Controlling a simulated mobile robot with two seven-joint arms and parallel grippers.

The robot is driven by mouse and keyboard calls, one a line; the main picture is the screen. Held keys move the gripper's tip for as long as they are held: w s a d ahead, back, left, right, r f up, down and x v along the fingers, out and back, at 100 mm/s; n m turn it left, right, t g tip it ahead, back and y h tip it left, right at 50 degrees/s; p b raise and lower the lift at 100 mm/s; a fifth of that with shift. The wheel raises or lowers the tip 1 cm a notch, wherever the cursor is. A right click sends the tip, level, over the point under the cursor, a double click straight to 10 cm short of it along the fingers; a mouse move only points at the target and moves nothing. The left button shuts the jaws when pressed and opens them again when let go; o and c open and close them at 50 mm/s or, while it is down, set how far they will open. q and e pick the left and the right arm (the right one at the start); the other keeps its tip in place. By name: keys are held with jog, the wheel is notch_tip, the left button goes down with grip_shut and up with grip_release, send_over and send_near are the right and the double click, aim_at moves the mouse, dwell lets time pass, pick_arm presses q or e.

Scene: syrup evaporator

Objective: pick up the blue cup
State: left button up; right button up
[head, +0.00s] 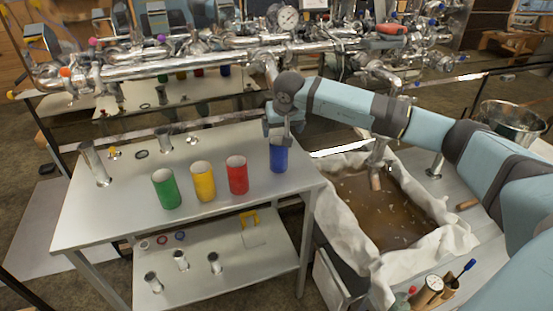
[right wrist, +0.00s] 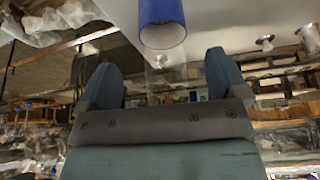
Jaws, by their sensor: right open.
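The blue cup (head: 279,160) stands upright at the right end of the metal table, right of the red cup (head: 238,178). My right gripper (head: 283,138) is at the cup's upper end in the head view and overlaps its rim there. In the right wrist view the blue cup (right wrist: 162,18) lies beyond the two spread fingertips, roughly centred between them, with its round end towards me. The right gripper (right wrist: 164,68) is open and nothing is between its fingers. My left gripper is not in view.
A yellow cup (head: 204,183) and a green cup (head: 166,190) stand left of the red cup on the table (head: 110,215). A cloth-lined basin (head: 335,200) of brown liquid is right of the table. Metal pipework (head: 180,60) runs behind.

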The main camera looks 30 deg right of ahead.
aim_at(279, 138)
jog(key=shift+p+x, duration=0.3)
jog(key=shift+x, duration=4.4)
jog(key=shift+s+a+f, duration=0.1)
jog(key=shift+s+a, duration=0.1)
jog(key=c, duration=1.1)
jog(key=shift+r, duration=1.7)
jog(key=s+a, duration=0.2)
jog(key=s, duration=0.3)
jog(key=s+a+b, duration=0.1)
jog(key=s+a, duration=0.1)
jog(key=s, duration=0.4)
jog(key=s+a, duration=0.2)
jog(key=s, duration=0.3)
jog(key=shift+s+a+b, duration=0.15)
jog(key=shift+s+b, duration=0.2)
jog(key=shift+b, duration=0.05)
